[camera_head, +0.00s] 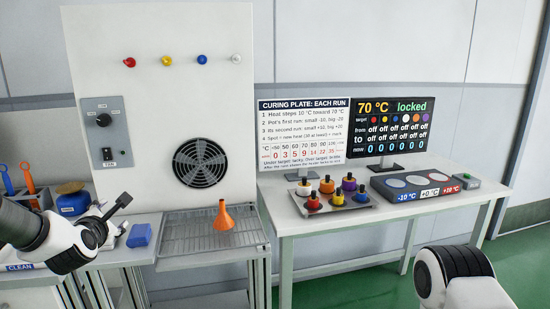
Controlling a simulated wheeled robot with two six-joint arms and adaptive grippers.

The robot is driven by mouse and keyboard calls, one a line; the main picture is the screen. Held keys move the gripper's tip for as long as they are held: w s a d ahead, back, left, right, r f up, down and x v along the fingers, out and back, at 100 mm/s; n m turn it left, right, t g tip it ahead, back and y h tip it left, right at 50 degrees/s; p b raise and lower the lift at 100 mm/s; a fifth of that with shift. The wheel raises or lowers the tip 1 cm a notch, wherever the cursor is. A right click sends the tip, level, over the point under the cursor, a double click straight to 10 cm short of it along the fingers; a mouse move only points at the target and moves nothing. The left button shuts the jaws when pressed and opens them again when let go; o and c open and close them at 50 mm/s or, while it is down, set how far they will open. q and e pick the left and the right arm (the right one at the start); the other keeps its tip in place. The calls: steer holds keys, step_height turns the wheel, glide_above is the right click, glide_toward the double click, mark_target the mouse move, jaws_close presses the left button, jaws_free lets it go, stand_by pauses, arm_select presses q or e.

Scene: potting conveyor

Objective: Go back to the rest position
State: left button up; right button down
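My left gripper (122,212) is at the left, in front of the bench with the fan panel. Its dark finger parts point to the right and it is partly hidden by its own wrist. I see nothing held in it, but cannot tell how far its fingers are apart. Of my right arm (458,276) only a white link with a black joint shows at the lower right. The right gripper is out of the picture.
An orange funnel (223,216) stands on a wire rack (185,243). A blue block (139,235) lies beside my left gripper. The right table (300,225) bears a tray (352,208) of several coloured pots, a three-disc plate (400,190) and two display boards (303,132).

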arm_select(q)
steer(key=s+d+f+g, duration=0.1)
steer(key=f, duration=0.3)
steer(key=d+f+m+p, duration=0.1)
steer(key=f, duration=0.2)
steer(key=s+d+f+g+h, duration=0.1)
steer(key=f, duration=0.3)
steer(key=shift+s+f+m+g+p, duration=0.3)
steer(key=shift+s+f+m+p, duration=0.05)
steer(key=shift+m, duration=0.05)
steer(key=s+d+f+m+g+h+p, duration=0.1)
steer(key=s+d+f+m+g, duration=0.2)
steer(key=s+f, duration=0.45)
steer(key=s+d+f+m+g+p, duration=0.2)
steer(key=s+d+f+m, duration=0.1)
steer(key=s+f, duration=0.5)
steer(key=s+d+f+m+g, duration=0.1)
steer(key=s+f+m+g, duration=0.1)
steer(key=s+m, duration=0.4)
steer(key=s+d+f+m+g+h+p, duration=0.1)
steer(key=s+d+f+m+g, duration=0.1)
steer(key=s+m, duration=0.5)
steer(key=s+d+f+m+g, duration=0.2)
steer(key=s+m, duration=0.4)
steer(key=s, duration=0.5)
steer(key=shift+f+m+g+h+p, duration=0.35)
steer(key=shift+f+m+g+h, duration=0.05)
steer(key=shift+f, duration=0.35)
